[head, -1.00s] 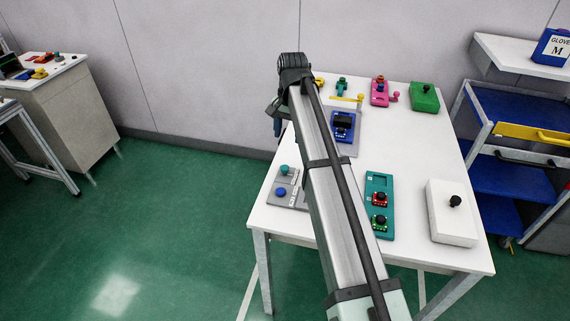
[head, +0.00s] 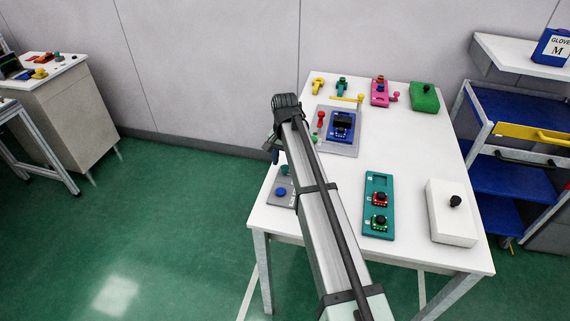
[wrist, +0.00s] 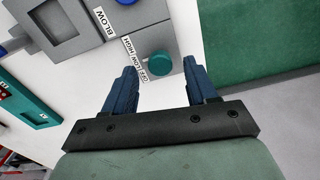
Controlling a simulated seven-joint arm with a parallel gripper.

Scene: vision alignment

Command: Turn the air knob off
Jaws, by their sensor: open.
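A grey panel (head: 288,201) lies at the table's left edge. It carries a teal knob (head: 284,170) and a round blue button (head: 280,192). In the wrist view the teal knob (wrist: 161,63) sits beside a label reading OFF, LOW, HIGH. The blue button's plate is labelled BLOW. No label reading "air" is legible. My gripper (wrist: 160,72) is open, its dark blue fingers on either side of the teal knob in that view. I cannot tell whether they touch it or are still above it. In the head view my arm covers part of the panel.
Behind the panel stands a grey base with a blue device (head: 342,125) and a red lever (head: 320,121). A teal board (head: 378,222) and a white box (head: 451,212) with a black knob lie to the right. Several coloured parts line the back edge.

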